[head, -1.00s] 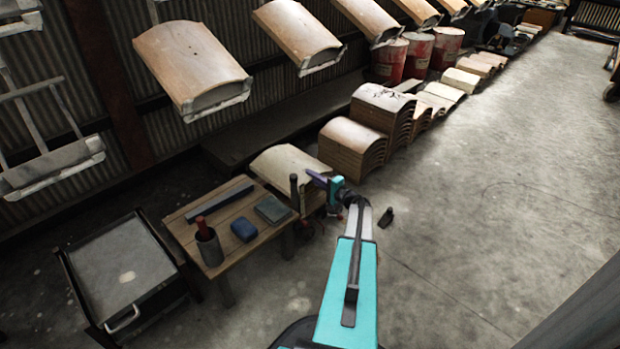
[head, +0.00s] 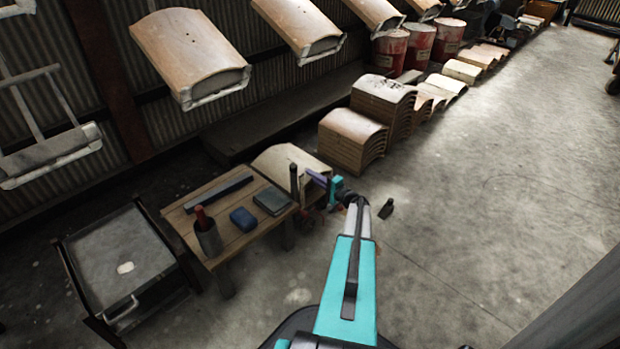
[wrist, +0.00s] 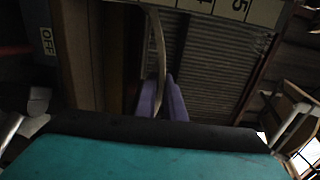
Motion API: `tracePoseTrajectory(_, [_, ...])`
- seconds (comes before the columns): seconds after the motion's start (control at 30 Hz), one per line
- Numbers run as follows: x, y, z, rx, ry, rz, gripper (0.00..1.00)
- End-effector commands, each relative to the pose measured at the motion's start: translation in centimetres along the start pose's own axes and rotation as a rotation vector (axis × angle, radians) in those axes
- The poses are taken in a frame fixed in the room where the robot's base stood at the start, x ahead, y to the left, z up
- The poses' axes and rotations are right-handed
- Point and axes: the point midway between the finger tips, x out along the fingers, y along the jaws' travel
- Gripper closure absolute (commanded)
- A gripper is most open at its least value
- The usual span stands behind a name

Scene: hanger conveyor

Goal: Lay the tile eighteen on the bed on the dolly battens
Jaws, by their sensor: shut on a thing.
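My gripper (head: 318,179), with purple fingers, reaches out at the far end of my teal arm, beside a pale curved tile (head: 285,162). The wrist view shows the purple fingers (wrist: 163,98) closed on a thin curved edge (wrist: 158,50), seen end-on. It fits the edge of this tile, held close to the wooden table's far corner. No number eighteen can be read on it. I cannot clearly make out the dolly battens or their bed. Dark and reddish parts show low behind my gripper, mostly hidden by it.
A wooden table (head: 232,243) holds a cup, a blue block and a flat bar. A grey-topped cart (head: 118,262) stands at left. Tile stacks (head: 352,140) and red drums (head: 419,46) line the wall. Tiles (head: 190,50) hang overhead. The floor at right is clear.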

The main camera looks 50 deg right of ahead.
Motion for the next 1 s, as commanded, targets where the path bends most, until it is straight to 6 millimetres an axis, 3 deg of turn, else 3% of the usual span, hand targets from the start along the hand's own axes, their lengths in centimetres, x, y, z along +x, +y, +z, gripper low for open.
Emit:
tracePoseTrajectory(0.53, [0.1,0.0,0.0,0.001,-0.001,-0.011,1.00])
tracePoseTrajectory(0.57, [0.1,0.0,0.0,0.001,-0.001,-0.011,0.88])
tracePoseTrajectory(0.67, [0.1,0.0,0.0,0.001,-0.001,-0.009,0.71])
tracePoseTrajectory(1.0, [-0.1,0.8,0.1,0.000,0.000,0.006,0.69])
